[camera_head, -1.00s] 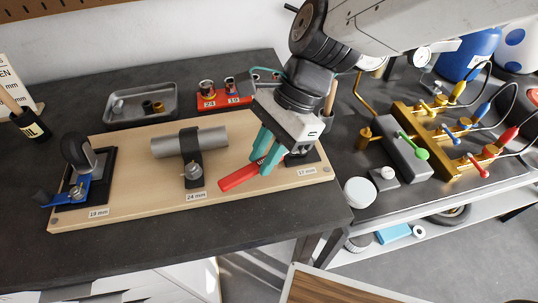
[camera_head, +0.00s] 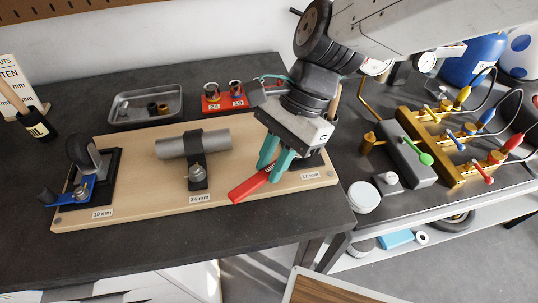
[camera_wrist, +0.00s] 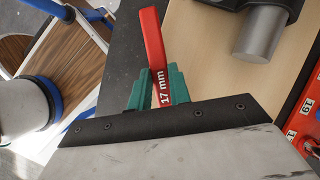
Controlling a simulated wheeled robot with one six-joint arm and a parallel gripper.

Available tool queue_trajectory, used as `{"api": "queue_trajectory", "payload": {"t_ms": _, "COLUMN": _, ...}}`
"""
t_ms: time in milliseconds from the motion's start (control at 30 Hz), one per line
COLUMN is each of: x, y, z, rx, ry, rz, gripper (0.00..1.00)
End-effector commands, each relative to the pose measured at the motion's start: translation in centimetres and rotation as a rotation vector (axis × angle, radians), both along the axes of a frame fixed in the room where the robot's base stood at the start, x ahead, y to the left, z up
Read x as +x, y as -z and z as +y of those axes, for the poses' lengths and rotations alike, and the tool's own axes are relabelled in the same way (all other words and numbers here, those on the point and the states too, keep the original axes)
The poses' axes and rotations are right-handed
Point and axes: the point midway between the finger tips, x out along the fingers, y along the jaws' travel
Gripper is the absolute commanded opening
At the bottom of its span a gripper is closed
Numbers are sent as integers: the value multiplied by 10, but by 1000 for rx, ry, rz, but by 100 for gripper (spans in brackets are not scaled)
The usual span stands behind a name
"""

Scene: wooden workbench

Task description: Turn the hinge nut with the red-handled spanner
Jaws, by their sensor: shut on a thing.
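The red-handled spanner (camera_head: 250,184) lies low over the right part of the wooden board, its handle pointing left and toward the front edge. My gripper (camera_head: 273,165) is shut on it with teal fingers. In the wrist view the red handle (camera_wrist: 152,42) rises from between the fingers (camera_wrist: 158,88), with "17 mm" printed on it. The right-hand fixture (camera_head: 316,159), by the 17 mm label (camera_head: 310,175), is mostly behind my gripper. The spanner's head and the nut there are hidden, so I cannot tell whether they are engaged.
A clamp holding a grey pipe (camera_head: 215,142) stands mid-board by the 24 mm label. A blue spanner (camera_head: 66,194) sits at the 18 mm fixture on the left. A metal tray (camera_head: 118,122) and red socket holder (camera_head: 222,101) stand behind. Brass valves (camera_head: 450,150) are at right.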

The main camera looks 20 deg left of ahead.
Motion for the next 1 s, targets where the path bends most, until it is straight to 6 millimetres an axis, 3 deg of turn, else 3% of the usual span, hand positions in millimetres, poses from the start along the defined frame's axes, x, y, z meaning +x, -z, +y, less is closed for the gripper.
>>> {"api": "queue_trajectory", "payload": {"t_ms": 367, "x": 0, "y": -2, "z": -1, "rx": -1, "ry": -7, "rz": 0, "gripper": 0}}
{"api": "queue_trajectory", "payload": {"t_ms": 1000, "x": -1, "y": -39, "z": -1, "rx": 0, "ry": -8, "rz": 1, "gripper": 0}}
